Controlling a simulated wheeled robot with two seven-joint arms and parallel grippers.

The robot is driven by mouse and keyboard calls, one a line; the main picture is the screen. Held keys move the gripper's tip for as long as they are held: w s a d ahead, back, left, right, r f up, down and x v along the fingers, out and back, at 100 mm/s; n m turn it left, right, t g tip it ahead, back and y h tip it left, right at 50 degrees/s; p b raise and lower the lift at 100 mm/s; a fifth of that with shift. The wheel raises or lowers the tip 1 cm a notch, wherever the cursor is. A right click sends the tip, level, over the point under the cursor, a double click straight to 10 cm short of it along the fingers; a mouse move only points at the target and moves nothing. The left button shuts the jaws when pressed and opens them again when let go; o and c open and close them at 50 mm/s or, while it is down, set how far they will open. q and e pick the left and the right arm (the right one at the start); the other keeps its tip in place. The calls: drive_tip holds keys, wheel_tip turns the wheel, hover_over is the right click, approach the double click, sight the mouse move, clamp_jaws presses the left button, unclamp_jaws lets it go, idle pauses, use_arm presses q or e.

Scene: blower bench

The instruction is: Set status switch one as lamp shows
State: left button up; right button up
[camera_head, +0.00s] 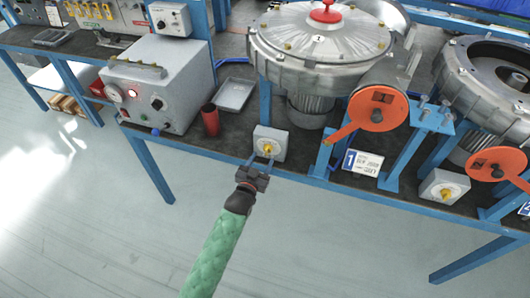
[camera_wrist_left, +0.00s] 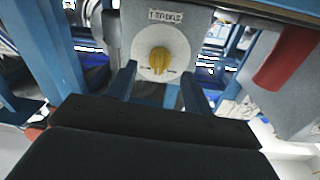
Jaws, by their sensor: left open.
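A light grey switch box (camera_head: 270,143) with a yellow knob stands at the bench's front edge, below the first blower. In the left wrist view the yellow knob (camera_wrist_left: 158,62) sits in a white dial, its grip roughly upright; the dial's small print is unreadable. My left gripper (camera_head: 261,162) is open just in front of this box. Its blue fingers (camera_wrist_left: 160,90) show either side of the knob, with no clear contact. My right gripper is not in view.
A red cup (camera_head: 210,120) and a metal tray (camera_head: 235,94) stand left of the switch. Right of it are an orange disc with a handle (camera_head: 377,108), a sign marked 1 (camera_head: 362,162) and a second switch box (camera_head: 444,187). The floor in front is clear.

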sight(266, 153)
use_arm(q)
drive_tip(key=shift+p+x, duration=0.5)
drive_tip(key=shift+x, duration=1.35)
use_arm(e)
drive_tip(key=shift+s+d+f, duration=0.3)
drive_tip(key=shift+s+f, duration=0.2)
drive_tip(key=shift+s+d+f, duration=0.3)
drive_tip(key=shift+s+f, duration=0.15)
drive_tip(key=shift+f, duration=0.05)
use_arm(q)
drive_tip(key=c, duration=1)
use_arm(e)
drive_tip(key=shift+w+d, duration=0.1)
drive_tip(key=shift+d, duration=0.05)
